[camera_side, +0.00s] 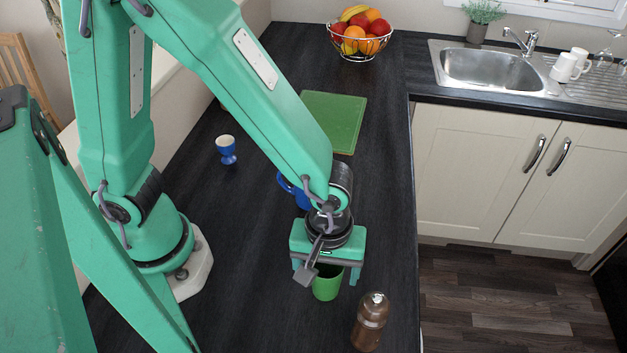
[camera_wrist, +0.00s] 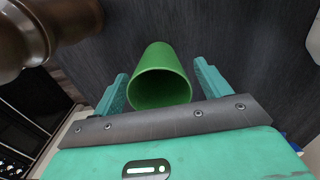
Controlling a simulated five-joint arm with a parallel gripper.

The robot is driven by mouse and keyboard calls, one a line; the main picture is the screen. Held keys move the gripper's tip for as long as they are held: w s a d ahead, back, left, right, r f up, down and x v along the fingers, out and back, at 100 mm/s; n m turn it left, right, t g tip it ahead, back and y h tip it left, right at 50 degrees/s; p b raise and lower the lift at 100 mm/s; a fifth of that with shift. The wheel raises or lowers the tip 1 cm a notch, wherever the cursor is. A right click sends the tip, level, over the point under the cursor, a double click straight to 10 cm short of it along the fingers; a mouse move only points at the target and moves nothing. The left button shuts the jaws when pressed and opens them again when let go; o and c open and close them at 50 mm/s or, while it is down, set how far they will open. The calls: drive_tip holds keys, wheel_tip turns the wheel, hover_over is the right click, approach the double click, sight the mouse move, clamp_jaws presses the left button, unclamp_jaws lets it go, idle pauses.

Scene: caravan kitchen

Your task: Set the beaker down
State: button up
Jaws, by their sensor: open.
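The green beaker (camera_side: 326,284) stands upright on the dark worktop, below my gripper (camera_side: 327,276). In the wrist view the beaker (camera_wrist: 158,78) sits between the two teal fingers of my gripper (camera_wrist: 160,88), with its open mouth facing the camera. The fingers are spread, with a visible gap on each side of the beaker. The beaker's upper part is partly hidden by my gripper in the side view.
A brown pepper mill (camera_side: 371,322) stands close by at the lower right, near the worktop edge. A blue mug (camera_side: 301,197) is partly hidden behind my arm. A blue egg cup (camera_side: 226,150), green board (camera_side: 334,121) and fruit bowl (camera_side: 361,49) lie farther back.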

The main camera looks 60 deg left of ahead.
wheel_tip(320, 180, up, 12)
idle(0.7)
idle(0.5)
drive_tip(key=a+r+m+t, duration=0.2)
drive_tip(key=a+r+m, duration=0.2)
drive_tip(key=a, duration=0.6)
drive_tip(key=a+r+m+t, duration=0.3)
drive_tip(key=a+r+m, duration=0.1)
drive_tip(key=a, duration=0.7)
drive_tip(key=shift+r+m+t, duration=0.3)
drive_tip(key=shift+r+m, duration=0.05)
drive_tip(key=shift+m, duration=0.15)
